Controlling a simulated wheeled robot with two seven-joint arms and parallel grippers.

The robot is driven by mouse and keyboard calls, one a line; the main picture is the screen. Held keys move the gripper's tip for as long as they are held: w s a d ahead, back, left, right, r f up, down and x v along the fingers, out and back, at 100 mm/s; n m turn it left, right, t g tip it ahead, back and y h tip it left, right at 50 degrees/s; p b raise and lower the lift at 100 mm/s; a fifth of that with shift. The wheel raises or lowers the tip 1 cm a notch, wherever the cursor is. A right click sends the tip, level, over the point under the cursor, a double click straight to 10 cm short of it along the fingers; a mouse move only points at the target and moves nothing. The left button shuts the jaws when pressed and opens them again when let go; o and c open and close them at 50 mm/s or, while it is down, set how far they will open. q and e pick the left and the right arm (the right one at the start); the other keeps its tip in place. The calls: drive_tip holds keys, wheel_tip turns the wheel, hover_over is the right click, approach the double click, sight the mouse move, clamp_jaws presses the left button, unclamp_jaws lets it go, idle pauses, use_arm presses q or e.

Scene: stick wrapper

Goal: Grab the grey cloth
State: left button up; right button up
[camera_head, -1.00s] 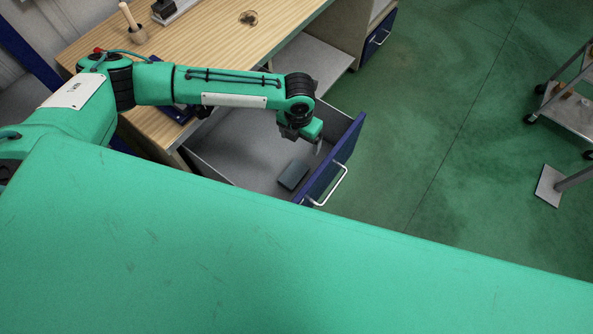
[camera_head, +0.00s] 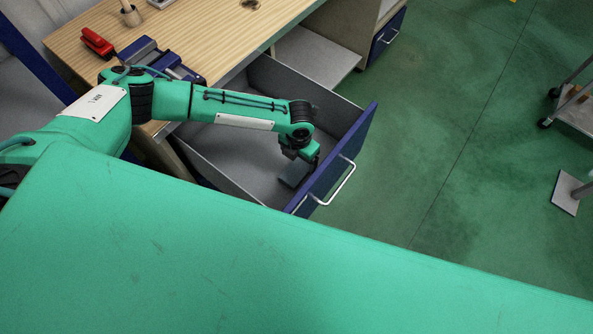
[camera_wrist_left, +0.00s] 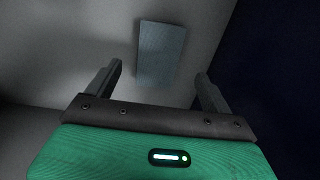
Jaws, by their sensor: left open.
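The grey cloth (camera_head: 294,173) is a small flat blue-grey rectangle lying on the floor of the open drawer (camera_head: 232,157), near its front panel. In the left wrist view the cloth (camera_wrist_left: 160,53) lies ahead of the fingers, between their lines and apart from them. My left gripper (camera_wrist_left: 158,85) is open and empty, with its two fingers spread. In the head view my left gripper (camera_head: 312,164) reaches down into the drawer beside the cloth and partly covers it; its fingertips are hard to make out there. My right gripper is not in view.
The blue drawer front (camera_head: 338,160) with its metal handle (camera_head: 335,183) stands close to the gripper. A wooden workbench (camera_head: 180,35) carries a blue vise (camera_head: 155,58) and a red tool (camera_head: 97,42).

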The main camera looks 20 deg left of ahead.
sight(296, 170)
use_arm(q)
drive_tip(key=shift+s+a+f+p, duration=0.15)
drive_tip(key=shift+f+p, duration=0.2)
drive_tip(key=shift+f, duration=1.4)
drive_tip(key=shift+s+a+f+p, duration=0.15)
drive_tip(key=shift+f+p, duration=0.15)
drive_tip(key=shift+f, duration=1.45)
drive_tip(key=c, duration=1.1)
